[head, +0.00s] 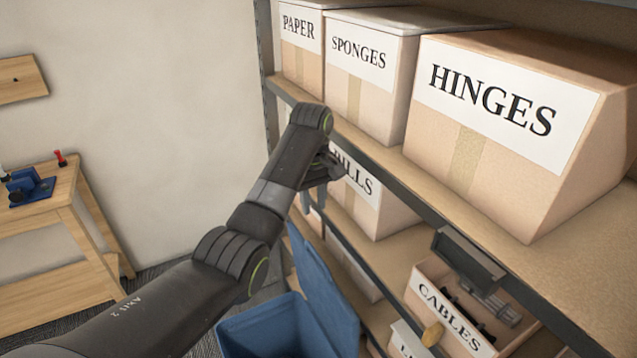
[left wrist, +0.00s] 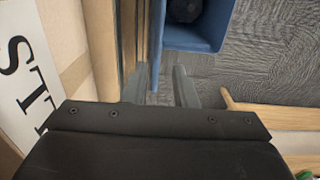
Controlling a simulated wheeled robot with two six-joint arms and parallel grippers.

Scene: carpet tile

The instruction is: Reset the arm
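My left arm (head: 185,290) reaches in from the lower left of the head view, stretched out toward the shelf. My left gripper (head: 318,190) is at its far end, in front of the shelf, close to the box labelled with a word ending in "ILLS" (head: 376,210). Part of the gripper is hidden by the arm. In the left wrist view the two grey fingers (left wrist: 160,88) stand apart with nothing between them, pointing down toward the floor and a blue bin. I do not see my right gripper.
Boxes marked PAPER (head: 299,60), SPONGES (head: 368,100) and HINGES (head: 500,145) stand on the upper shelf. A CABLES box (head: 415,290) is lower right. The blue bin (head: 265,330) stands open below my arm. A wooden bench (head: 60,195) is at left.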

